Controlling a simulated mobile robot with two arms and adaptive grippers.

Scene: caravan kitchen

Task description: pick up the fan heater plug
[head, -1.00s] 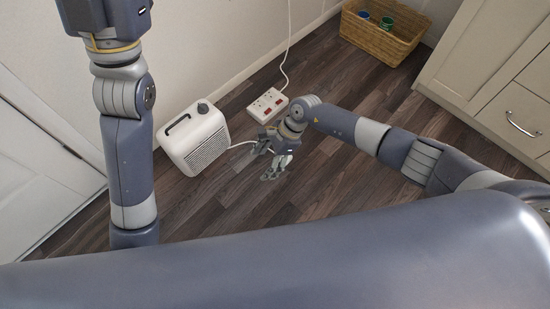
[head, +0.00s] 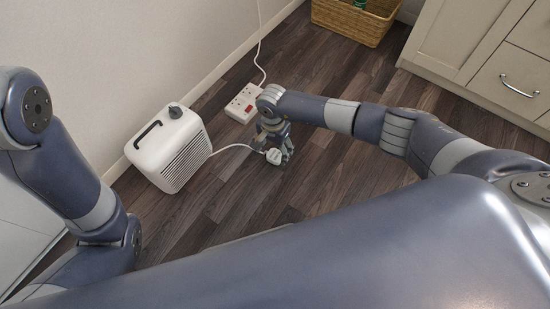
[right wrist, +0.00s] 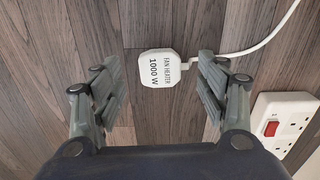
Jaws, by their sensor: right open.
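The fan heater plug (right wrist: 161,69) is white and lies on the floor, with "FAN HEATER 1000 W" on its face. It also shows in the head view (head: 274,156). Its white cord (head: 232,147) runs to the white fan heater (head: 172,150). My right gripper (head: 278,157) points down over the plug. In the right wrist view the right gripper (right wrist: 155,75) is open, with one finger on each side of the plug and a gap on both sides. My left arm is at the left edge; its gripper is out of view.
A white power strip (head: 243,103) with a red switch lies behind the gripper, and also shows at the right of the wrist view (right wrist: 284,122). A wicker basket (head: 352,22) and cream cabinets (head: 482,50) stand farther back. Wooden floor to the right is clear.

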